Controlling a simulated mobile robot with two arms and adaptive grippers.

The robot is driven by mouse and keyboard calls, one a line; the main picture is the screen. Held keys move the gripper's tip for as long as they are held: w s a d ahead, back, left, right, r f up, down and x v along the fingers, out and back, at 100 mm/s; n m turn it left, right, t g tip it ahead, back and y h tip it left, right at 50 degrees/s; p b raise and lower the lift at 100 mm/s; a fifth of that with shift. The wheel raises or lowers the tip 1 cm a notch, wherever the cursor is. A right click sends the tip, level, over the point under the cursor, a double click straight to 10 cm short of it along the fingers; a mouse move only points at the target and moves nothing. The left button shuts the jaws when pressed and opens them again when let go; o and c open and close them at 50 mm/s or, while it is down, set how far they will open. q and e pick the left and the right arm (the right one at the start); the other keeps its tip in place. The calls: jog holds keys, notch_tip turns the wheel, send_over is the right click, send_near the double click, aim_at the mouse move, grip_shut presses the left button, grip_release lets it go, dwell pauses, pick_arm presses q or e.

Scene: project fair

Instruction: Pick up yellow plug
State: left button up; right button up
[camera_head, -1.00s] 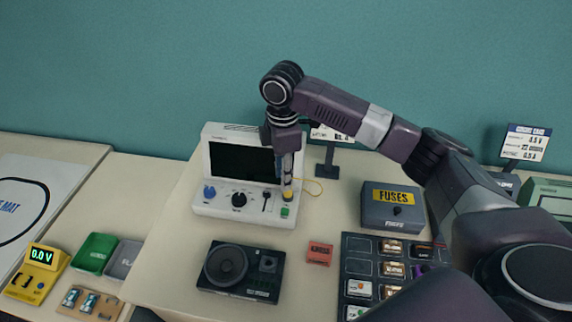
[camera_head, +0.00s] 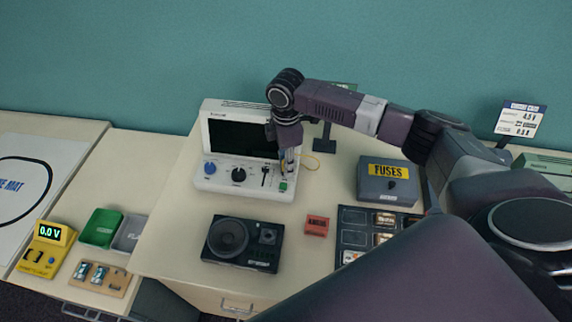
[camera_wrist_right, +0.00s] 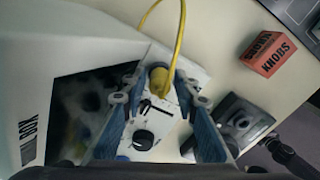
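The yellow plug (camera_wrist_right: 158,80) stands in the front panel of a white box with a dark screen (camera_head: 205,178). A thin yellow cord (camera_wrist_right: 181,30) runs from it and loops to the right of the box in the head view. My right gripper (camera_head: 286,172) points down at the panel's right part, beside the green button. In the right wrist view, its two blue-grey fingers (camera_wrist_right: 160,92) stand apart on either side of the plug, with gaps visible. In the head view the fingers largely hide the plug. My left gripper is not in view.
A black speaker unit (camera_head: 242,243) and a red knobs box (camera_head: 317,225) stand in front of the white box. A grey fuses box (camera_head: 388,190) stands to the right, behind a dark parts tray (camera_head: 352,237). Bare tabletop lies left of the speaker unit.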

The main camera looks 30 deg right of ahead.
grip_shut()
jog(key=shift+r, duration=0.1)
